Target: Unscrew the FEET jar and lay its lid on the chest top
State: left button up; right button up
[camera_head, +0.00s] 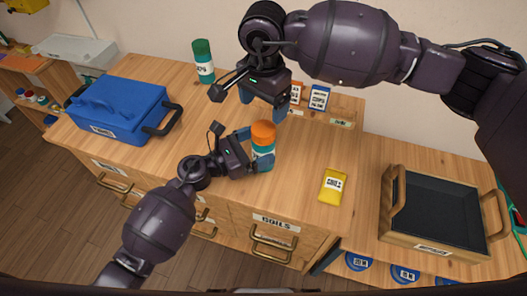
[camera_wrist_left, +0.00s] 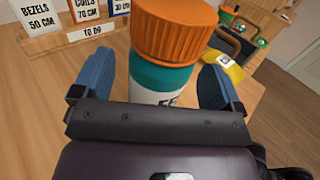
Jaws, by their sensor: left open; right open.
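The jar (camera_head: 263,161) has a teal and white body and an orange ribbed lid (camera_head: 263,133). It stands upright on the wooden chest top (camera_head: 200,119). In the left wrist view the orange lid (camera_wrist_left: 176,28) sits on the teal body (camera_wrist_left: 160,80), whose label is mostly cut off. My left gripper (camera_head: 256,149) is open, with its blue fingers on either side of the jar body, below the lid. My right gripper (camera_head: 266,101) is open and empty, above and behind the jar.
A blue toolbox (camera_head: 120,108) stands at the left and a green-lidded jar (camera_head: 203,62) at the back. A yellow packet (camera_head: 333,186) lies to the right. A black-lined wooden tray (camera_head: 435,210) is farther right. Cards (camera_head: 320,97) stand at the back.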

pick_arm(q)
jog(key=shift+x, duration=0.9)
